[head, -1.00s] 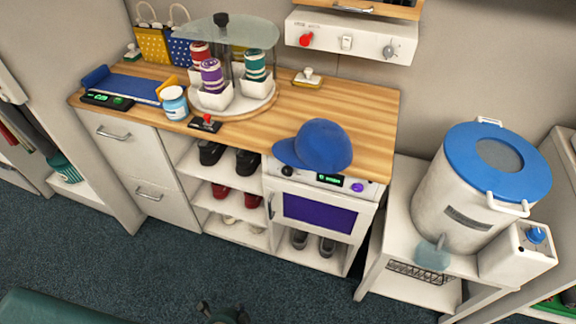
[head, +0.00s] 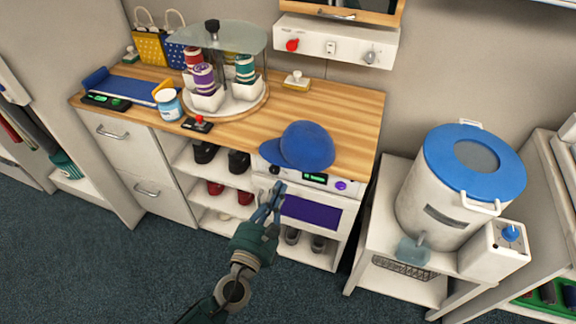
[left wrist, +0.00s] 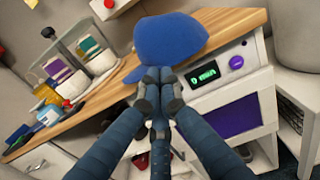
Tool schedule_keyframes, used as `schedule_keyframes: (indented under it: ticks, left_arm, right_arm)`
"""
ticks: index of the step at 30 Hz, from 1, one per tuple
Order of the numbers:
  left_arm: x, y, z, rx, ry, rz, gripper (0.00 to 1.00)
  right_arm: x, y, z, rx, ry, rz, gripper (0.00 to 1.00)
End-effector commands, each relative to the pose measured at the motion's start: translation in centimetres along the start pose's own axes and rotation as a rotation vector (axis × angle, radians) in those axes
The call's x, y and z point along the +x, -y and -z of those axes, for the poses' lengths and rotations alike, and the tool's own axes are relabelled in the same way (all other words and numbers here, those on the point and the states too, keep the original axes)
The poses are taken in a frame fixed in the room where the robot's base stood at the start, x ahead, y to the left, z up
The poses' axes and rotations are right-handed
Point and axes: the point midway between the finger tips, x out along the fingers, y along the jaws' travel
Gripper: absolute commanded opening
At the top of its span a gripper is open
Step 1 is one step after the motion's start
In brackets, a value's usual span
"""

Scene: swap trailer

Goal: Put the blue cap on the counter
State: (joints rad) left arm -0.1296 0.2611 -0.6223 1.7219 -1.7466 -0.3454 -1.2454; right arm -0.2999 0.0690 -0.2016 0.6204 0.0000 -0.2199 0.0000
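The blue cap (head: 305,144) rests on the wooden counter (head: 330,110), near its front edge, above the small oven's control panel. Its brim points left. In the left wrist view the cap (left wrist: 170,36) is just beyond my fingertips. My left gripper (head: 276,192) is in front of the oven, below and apart from the cap in the head view. In the left wrist view its fingers (left wrist: 156,88) come together at the tips, with nothing seen held between them. My right gripper is not in view.
A glass-topped spool carousel (head: 228,92), a blue-labelled jar (head: 167,104) and a small red-knobbed switch (head: 197,124) stand left on the counter. The oven (head: 310,212) is below the cap. A white drum with a blue lid (head: 455,200) stands right.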

Motion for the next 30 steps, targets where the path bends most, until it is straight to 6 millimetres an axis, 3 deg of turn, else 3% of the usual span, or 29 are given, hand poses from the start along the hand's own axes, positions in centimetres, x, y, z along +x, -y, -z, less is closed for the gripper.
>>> schedule_keyframes:
  ticks: [6,12,27,30]
  left_arm:
    - [4.7,0.0,-0.2,0.0,0.001,0.0,0.0]
    - [7.3,0.0,0.0,0.0,-0.001,0.0,0.0]
    - [8.2,0.0,0.1,-0.002,-0.002,0.0,0.0]
    - [9.2,0.0,0.2,-0.002,0.002,0.0,0.0]
  right_arm:
    - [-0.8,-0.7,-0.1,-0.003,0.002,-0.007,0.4]
    - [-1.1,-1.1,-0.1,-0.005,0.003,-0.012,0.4]
    - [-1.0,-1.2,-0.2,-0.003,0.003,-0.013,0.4]
    - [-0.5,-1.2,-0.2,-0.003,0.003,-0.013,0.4]
